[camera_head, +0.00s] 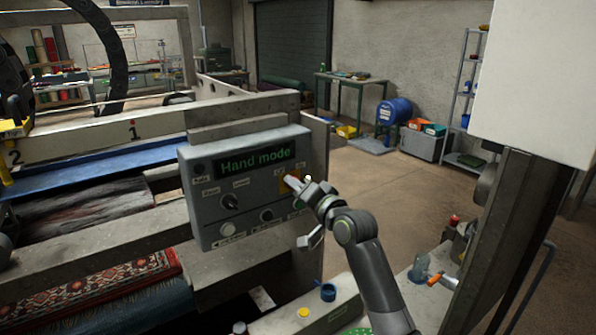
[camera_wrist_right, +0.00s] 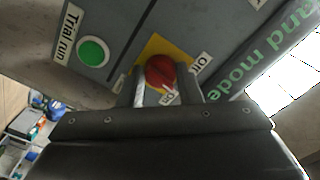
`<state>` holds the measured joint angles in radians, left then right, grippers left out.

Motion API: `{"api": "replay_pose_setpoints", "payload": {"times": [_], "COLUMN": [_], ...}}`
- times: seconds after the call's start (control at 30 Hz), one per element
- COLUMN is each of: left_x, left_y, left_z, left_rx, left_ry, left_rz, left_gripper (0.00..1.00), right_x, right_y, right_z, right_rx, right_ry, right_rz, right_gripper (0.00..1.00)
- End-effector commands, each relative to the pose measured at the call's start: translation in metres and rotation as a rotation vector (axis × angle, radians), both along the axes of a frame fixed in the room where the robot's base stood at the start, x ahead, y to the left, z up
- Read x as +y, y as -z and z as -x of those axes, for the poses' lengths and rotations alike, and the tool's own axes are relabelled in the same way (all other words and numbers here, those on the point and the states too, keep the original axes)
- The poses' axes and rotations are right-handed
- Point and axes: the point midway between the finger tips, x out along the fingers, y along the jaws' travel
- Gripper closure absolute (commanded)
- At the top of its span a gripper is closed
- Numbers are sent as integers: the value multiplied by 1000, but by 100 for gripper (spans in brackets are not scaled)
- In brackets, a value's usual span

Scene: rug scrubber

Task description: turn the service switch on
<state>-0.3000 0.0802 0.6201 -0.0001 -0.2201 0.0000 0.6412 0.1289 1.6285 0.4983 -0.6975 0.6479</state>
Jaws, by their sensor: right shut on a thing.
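The control panel (camera_head: 215,210) is a grey box with a green "Hand mode" display (camera_head: 255,161). The service switch is a red knob (camera_wrist_right: 160,70) on a yellow plate (camera_head: 287,189) at the panel's right side. Labels reading "Off" (camera_wrist_right: 201,62) and "On" (camera_wrist_right: 168,98) sit beside it in the wrist view. My right gripper (camera_head: 297,184) reaches the yellow plate from the right. In the wrist view its two fingers (camera_wrist_right: 162,87) are shut on the red knob, one on each side. In the head view the gripper hides the knob. My left gripper is not in view.
A green "Trial run" button (camera_wrist_right: 93,52) is close to the switch. The floor (camera_head: 400,190) at right is open.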

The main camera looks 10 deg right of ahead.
Motion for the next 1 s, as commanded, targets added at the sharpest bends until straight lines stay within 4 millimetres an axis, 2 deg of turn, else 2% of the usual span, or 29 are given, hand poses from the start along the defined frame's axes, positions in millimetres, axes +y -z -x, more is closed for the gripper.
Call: {"api": "replay_pose_setpoints", "payload": {"times": [0.03,0.4,0.7,1.0], "left_x": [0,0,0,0], "left_y": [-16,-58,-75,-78], "left_z": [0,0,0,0], "left_rx": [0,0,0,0], "left_ry": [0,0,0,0], "left_rz": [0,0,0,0], "left_gripper": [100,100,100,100], "right_x": [0,0,0,0], "right_y": [-7,-5,-2,-1], "right_z": [0,0,0,0], "right_rx": [21,134,186,201], "right_ry": [0,1,1,0], "right_rz": [-42,-322,-449,-491], "right_gripper": [92,92,92,91]}}
